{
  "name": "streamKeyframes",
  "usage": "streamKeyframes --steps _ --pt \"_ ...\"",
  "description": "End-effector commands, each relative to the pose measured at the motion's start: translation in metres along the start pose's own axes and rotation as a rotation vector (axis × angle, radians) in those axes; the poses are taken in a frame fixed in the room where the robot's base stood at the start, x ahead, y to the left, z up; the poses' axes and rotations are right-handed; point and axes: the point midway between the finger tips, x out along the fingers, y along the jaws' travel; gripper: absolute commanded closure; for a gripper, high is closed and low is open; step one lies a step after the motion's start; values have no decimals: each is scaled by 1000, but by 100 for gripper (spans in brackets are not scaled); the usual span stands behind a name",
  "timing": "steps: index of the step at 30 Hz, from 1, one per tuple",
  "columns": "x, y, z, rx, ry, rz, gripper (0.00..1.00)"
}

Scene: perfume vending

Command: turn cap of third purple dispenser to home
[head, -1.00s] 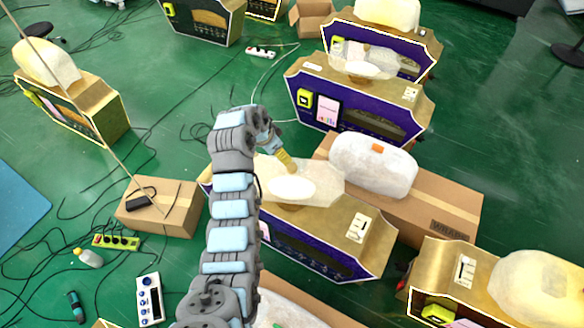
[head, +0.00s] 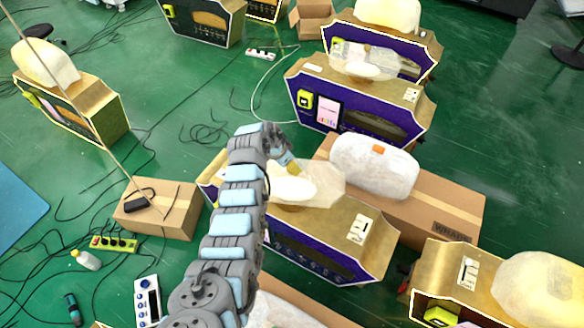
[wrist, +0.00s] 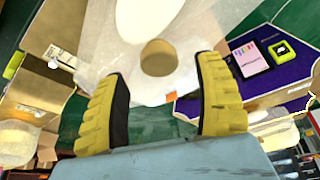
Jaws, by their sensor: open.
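The nearest purple dispenser (head: 318,262), with a gold top, stands below my arm in the head view. On its top is a translucent wrapped container with a white oval part (head: 293,189). In the wrist view the translucent container (wrist: 185,85) carries a round gold cap-like piece (wrist: 159,58), with the white oval (wrist: 148,18) beside it. My gripper (head: 291,168) is right above the container's far side. Its two yellow fingers are spread wide and empty in the wrist view (wrist: 160,92). The gold piece shows between and beyond the fingertips; whether they touch the container cannot be told.
Two more purple dispensers (head: 330,120) stand behind. A wrapped white container (head: 372,165) lies on a cardboard box (head: 450,205) to the right. A gold dispenser (head: 432,265) is at lower right. Another box (head: 165,215) and cables lie left on the green floor.

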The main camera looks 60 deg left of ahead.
Motion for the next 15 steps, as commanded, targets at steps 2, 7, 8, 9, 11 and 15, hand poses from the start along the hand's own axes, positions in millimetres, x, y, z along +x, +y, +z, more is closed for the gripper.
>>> streamKeyframes --steps 2,7,8,9,11,15 --pt "6 0 1 0 -1 0 31" --pt "17 -1 0 1 0 -1 31" --pt "19 -2 -1 1 1 -2 31" --pt "21 -2 -1 1 1 -2 31" --pt "24 -1 -1 1 0 1 31" --pt "31 0 0 1 -1 2 31"
